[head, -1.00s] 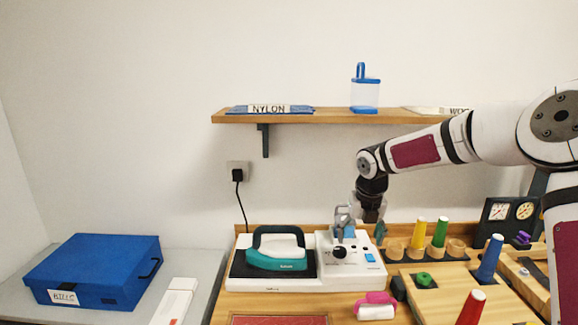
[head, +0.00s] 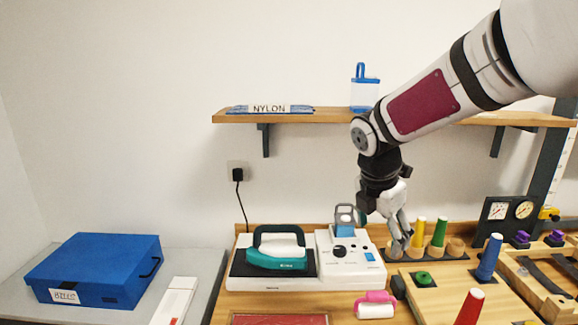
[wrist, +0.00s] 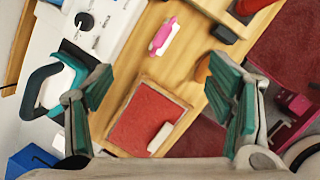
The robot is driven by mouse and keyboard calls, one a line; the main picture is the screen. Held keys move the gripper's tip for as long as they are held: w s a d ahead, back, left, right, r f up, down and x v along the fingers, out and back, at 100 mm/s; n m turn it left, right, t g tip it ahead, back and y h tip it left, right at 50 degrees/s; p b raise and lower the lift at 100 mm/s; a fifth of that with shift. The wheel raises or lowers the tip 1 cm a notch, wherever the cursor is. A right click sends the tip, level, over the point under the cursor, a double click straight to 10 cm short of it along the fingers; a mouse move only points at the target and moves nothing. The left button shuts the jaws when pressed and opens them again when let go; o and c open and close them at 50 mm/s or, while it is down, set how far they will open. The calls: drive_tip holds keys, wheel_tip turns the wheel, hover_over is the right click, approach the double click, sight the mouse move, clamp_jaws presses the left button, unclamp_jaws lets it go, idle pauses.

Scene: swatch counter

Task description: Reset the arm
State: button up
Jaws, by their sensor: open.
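My gripper (head: 388,222) hangs from my arm in the head view, just right of the white press station (head: 345,258) and in front of the wooden cups. In the wrist view my gripper (wrist: 160,105) is open, its two teal-padded fingers wide apart with nothing between them. Below the fingers lie the wooden counter (wrist: 195,55) and a red pad (wrist: 145,115) in a wooden frame. The teal-handled iron (head: 278,252) sits on the station's dark plate. It also shows at the left of the wrist view (wrist: 55,85).
Green and yellow cones (head: 439,232), a blue cone (head: 490,257) and a red cone (head: 470,308) stand to the right. A pink-and-white roller (head: 376,305) lies in front. The shelf (head: 330,117) is above; the left wall is clear.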

drive_tip(key=s+r+m+t+y, duration=0.1)
drive_tip(key=s+r+m, duration=0.1)
drive_tip(key=s+m, duration=1)
drive_tip(key=s+r+m+t+y, duration=0.1)
drive_tip(key=s+r+m, duration=0.2)
drive_tip(key=s+m, duration=0.9)
drive_tip(key=s, duration=0.2)
drive_tip(key=shift+s+d+r+t, duration=0.15)
drive_tip(key=shift+s+r+t, duration=0.15)
drive_tip(key=shift+s, duration=0.1)
